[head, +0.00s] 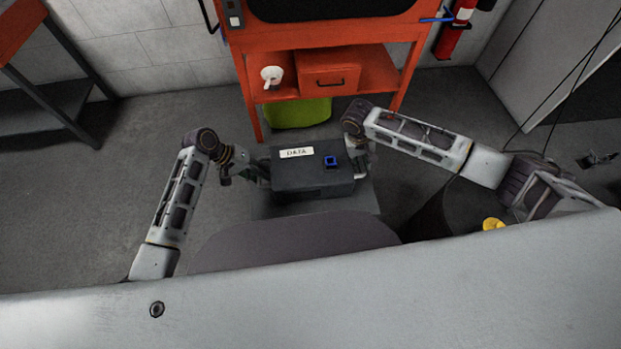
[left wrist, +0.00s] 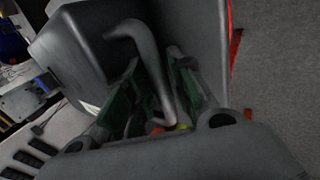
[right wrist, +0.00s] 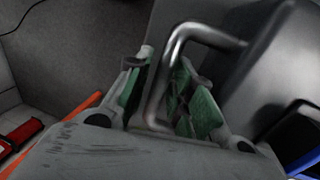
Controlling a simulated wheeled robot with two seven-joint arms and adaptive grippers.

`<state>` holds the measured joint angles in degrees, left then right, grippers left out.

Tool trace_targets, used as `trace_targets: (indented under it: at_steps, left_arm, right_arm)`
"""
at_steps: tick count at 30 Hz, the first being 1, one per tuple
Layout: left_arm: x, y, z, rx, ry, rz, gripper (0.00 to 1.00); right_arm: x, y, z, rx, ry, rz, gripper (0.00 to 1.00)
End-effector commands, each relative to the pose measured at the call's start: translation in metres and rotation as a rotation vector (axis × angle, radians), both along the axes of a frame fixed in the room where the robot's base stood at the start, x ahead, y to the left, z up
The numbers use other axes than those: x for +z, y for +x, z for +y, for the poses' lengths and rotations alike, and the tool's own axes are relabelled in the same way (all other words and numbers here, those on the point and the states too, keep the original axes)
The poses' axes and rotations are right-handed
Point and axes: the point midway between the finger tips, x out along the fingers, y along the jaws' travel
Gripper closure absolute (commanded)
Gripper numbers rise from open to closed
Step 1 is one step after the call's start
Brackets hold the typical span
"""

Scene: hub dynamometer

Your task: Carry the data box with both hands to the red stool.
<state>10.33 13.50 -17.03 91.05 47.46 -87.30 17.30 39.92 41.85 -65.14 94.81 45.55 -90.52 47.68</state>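The data box (head: 312,181) is dark grey, with a white DATA label (head: 296,153) and a blue square part (head: 330,161) on top. It is in front of my body, between my two grippers, and looks roughly level. My left gripper (head: 254,172) is at its left end; in the left wrist view a bent metal handle (left wrist: 150,55) runs between its green-padded fingers. My right gripper (head: 358,158) is at its right end; in the right wrist view the other handle (right wrist: 172,62) passes between its fingers. Both look shut on the handles. I cannot identify the red stool.
An orange-red cart (head: 322,38) stands beyond the box, with a drawer box (head: 328,80) and a white object (head: 271,76) on its shelf. A green item (head: 298,113) lies under it. A bench (head: 50,100) is at far left. Floor (head: 110,200) at left is clear.

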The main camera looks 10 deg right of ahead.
Motion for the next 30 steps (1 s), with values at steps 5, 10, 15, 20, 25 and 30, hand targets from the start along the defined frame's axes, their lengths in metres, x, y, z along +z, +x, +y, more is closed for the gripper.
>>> trace_targets:
  at_steps: [5,10,15,20,25,30]
  left_arm:
    - [0.0,0.0,-0.001,-0.001,-0.001,-0.001,0.66]
    - [0.0,0.0,-0.001,-0.001,-0.001,-0.001,0.66]
    - [0.002,0.0,-0.001,-0.001,-0.002,-0.001,0.66]
    - [0.007,0.0,-0.001,-0.001,-0.002,-0.001,0.66]
    - [0.015,0.0,-0.001,-0.001,-0.002,-0.001,0.66]
    - [0.023,0.0,-0.001,-0.001,-0.002,-0.001,0.66]
  right_arm:
    - [0.0,0.0,0.001,0.001,0.002,-0.001,0.66]
    - [0.0,0.0,0.002,0.002,0.003,-0.001,0.66]
    - [0.002,0.0,0.002,0.003,0.004,0.0,0.66]
    - [0.007,0.0,0.003,0.003,0.005,0.0,0.66]
    - [0.015,0.0,0.003,0.003,0.005,0.0,0.66]
    - [0.023,0.0,0.002,0.002,0.004,-0.001,0.66]
